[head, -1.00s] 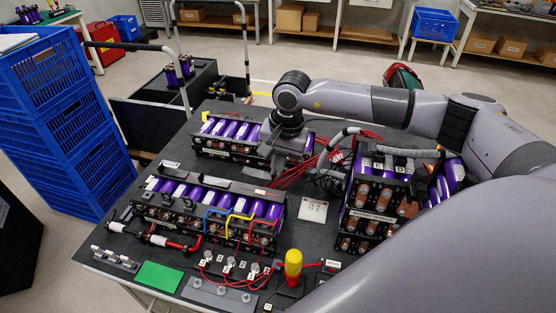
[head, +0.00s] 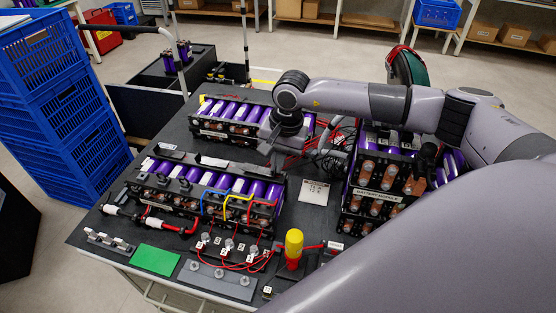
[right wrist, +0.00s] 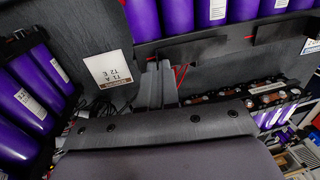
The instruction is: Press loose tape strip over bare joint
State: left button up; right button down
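My right gripper (head: 274,146) hangs over the table between the rear and front battery packs. In the right wrist view its two grey fingers (right wrist: 159,68) lie close together with nothing visible between them. The front pack (head: 205,200) has purple cells, copper busbars and dark strips on top. The rear pack (head: 238,120) is partly hidden by my right arm. A third pack (head: 375,185) stands at the right. I cannot make out for certain which strip is the loose tape or where the bare joint is. My left gripper is not in view.
Red wires (head: 298,142) run near the gripper. A white label card (head: 314,192) lies on the dark table. A yellow-handled tool (head: 294,245), a green pad (head: 155,260) and a grey terminal strip (head: 218,281) are in front. Blue crates (head: 60,120) stand left of the table.

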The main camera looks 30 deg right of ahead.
jog(key=shift+s+f+b, duration=0.1)
jog(key=shift+f+b, duration=0.35)
jog(key=shift+b, duration=0.15)
dwell(1.5)
jog(key=c, duration=1.3)
grip_release()
jog(key=shift+d, duration=0.1)
